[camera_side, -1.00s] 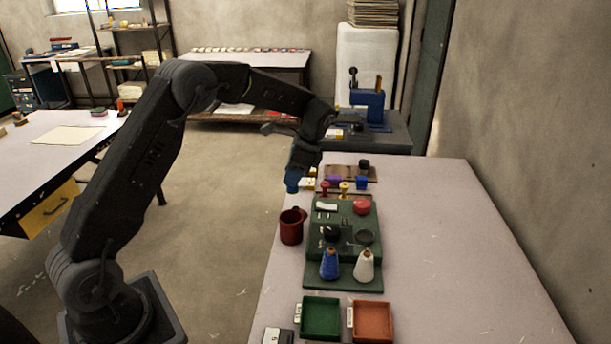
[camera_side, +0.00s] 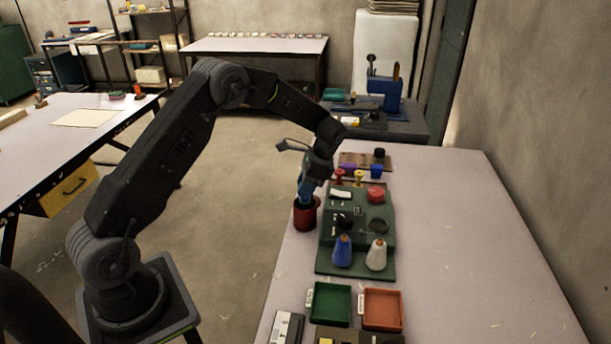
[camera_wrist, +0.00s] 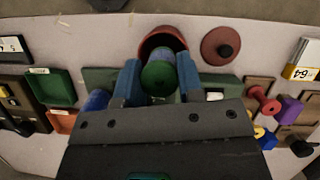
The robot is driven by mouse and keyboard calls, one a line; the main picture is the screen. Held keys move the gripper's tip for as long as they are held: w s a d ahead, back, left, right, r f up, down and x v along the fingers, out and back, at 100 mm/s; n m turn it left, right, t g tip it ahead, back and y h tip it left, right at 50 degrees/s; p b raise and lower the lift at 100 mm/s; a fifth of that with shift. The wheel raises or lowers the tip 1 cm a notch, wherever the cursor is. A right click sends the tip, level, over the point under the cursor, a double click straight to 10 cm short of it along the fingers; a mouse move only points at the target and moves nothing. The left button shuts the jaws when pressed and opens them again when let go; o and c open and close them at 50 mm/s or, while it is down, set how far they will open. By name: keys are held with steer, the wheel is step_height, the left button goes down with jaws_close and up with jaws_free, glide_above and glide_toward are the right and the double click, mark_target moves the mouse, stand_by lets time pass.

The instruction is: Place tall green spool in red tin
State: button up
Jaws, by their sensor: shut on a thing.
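My gripper (camera_wrist: 159,80) is shut on the tall green spool (camera_wrist: 158,73), which sits between its two blue fingers. The spool's green end faces the wrist camera, and a bluish part of it shows beyond. The red tin (camera_wrist: 158,35) is behind the spool in the wrist view, its mouth overlapped by the spool. In the side view the tin (camera_side: 305,216) stands at the table's left edge, with my gripper (camera_side: 305,194) right over its mouth. The fingers hide the spool there. I cannot tell how far the spool is inside the tin.
Green (camera_side: 331,304) and orange (camera_side: 383,309) trays lie nearer the camera. A red disc with a black knob (camera_wrist: 221,46) lies beside the tin. The table's right side is clear.

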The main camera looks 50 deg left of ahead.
steer(key=shift+f, duration=1.35)
steer(key=o, duration=1)
step_height(320, 180, up, 6)
steer(key=shift+r, duration=0.5)
